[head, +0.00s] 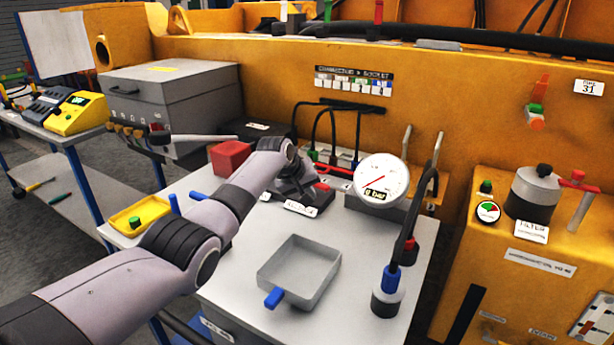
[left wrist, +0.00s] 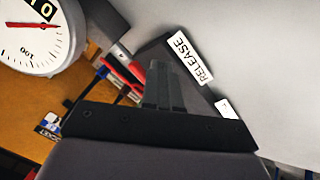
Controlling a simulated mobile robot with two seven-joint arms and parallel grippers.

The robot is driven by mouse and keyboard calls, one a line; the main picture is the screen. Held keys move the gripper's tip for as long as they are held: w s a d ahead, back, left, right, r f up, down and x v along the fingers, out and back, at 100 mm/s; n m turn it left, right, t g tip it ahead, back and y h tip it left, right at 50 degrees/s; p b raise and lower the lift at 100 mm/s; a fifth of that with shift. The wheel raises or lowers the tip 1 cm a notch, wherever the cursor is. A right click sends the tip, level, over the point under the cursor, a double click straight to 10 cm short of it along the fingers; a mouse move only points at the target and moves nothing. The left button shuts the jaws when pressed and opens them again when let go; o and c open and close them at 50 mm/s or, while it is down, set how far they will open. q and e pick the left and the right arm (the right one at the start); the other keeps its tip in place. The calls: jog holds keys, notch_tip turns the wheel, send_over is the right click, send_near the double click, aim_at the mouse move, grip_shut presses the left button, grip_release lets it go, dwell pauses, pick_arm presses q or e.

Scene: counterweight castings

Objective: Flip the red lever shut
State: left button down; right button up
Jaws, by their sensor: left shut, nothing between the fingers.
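A small red lever end (head: 321,187) shows beside a dark block with white labels on the grey worktop in the head view. My left gripper (head: 300,190) is right at this block and hides much of it. In the left wrist view my shut fingers (left wrist: 160,80) are in front of the dark block, whose label reads RELEASE (left wrist: 191,57). Red parts (left wrist: 133,72) show left of the fingers; I cannot tell whether one is the lever, or whether the fingers touch it. The lever's full position is hidden. My right gripper is not in view.
A round gauge (head: 381,181) stands right of the block. A grey tray (head: 335,262) with a blue tab is in front, and a blue-collared connector (head: 388,290) with a black hose is at right. A red block (head: 229,158) and yellow tray (head: 140,216) are at left.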

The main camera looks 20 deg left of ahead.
pick_arm(q)
jog(key=s+d+r, duration=0.1)
jog(key=s+r, duration=0.3)
jog(key=r, duration=0.2)
jog(key=shift+s+d+r+p, duration=0.25)
jog(key=shift+s+d+p, duration=0.1)
jog(key=shift+s+d, duration=0.05)
dwell(0.6)
